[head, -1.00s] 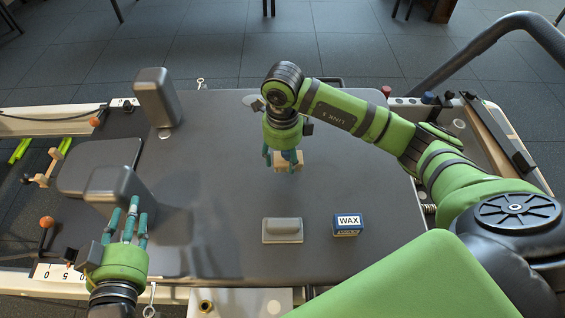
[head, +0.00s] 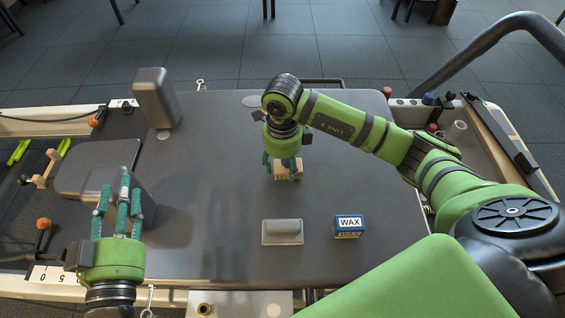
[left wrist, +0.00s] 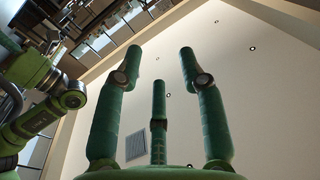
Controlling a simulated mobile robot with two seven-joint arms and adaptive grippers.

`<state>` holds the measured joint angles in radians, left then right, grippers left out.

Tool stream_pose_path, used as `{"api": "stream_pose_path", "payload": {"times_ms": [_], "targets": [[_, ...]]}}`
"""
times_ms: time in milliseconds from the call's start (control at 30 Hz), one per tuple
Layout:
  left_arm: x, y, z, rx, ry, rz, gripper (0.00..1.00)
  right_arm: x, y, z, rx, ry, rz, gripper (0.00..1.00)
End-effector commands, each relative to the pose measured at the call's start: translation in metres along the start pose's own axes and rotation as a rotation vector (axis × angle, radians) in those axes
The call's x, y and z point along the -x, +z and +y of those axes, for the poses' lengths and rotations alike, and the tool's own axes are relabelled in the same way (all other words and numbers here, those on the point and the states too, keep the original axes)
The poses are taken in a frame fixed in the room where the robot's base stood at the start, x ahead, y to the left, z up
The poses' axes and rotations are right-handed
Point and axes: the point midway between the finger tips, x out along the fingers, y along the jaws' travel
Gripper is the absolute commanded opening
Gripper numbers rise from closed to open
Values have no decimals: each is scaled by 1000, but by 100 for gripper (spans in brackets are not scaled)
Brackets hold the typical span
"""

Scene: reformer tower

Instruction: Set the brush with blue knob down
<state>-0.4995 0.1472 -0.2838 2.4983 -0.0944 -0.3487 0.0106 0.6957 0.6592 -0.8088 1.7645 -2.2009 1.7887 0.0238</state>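A light wooden brush (head: 287,172) is under my right gripper (head: 282,165) in the head view, over the middle of the dark table top. The right fingers close around the upper part of the brush. Its knob is hidden by the gripper, so I cannot see the knob's colour. I cannot tell whether the underside of the brush touches the table. My left gripper (head: 120,195) points upward at the left of the table, its fingers spread and empty. The left wrist view shows the same three fingers (left wrist: 158,85) apart with nothing between them.
A grey block on a tray (head: 282,232) and a blue WAX box (head: 348,226) stand on the table nearer to me. Grey shoulder rests (head: 157,98) stand at the left. The table (head: 215,140) is clear left of the brush. A side tray (head: 470,140) lies at the right.

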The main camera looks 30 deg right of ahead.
Motion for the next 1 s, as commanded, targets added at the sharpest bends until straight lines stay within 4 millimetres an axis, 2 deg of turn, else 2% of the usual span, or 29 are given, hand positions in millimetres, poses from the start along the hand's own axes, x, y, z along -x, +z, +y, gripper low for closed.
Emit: {"api": "stream_pose_path", "payload": {"times_ms": [33, 67, 400, 533, 767, 1000], "targets": [[0, -1, 0, 0, 0, 4, 40, 0, 0, 0, 0, 0, 0, 73], [0, -1, 0, 0, 1, 4, 40, 0, 0, 0, 0, 0, 0, 77], [0, -1, 2, 0, 7, 1, 40, 0, 0, 0, 0, 0, 0, 77], [0, 8, 0, 1, 0, -47, 40, 3, 0, 0, 0, 0, 0, 77], [10, 50, -10, 10, -22, -274, 40, 16, -2, -5, -2, 0, 0, 77], [37, 99, -21, 25, -46, -556, 40, 30, -4, -12, -5, -1, 0, 77]]}}
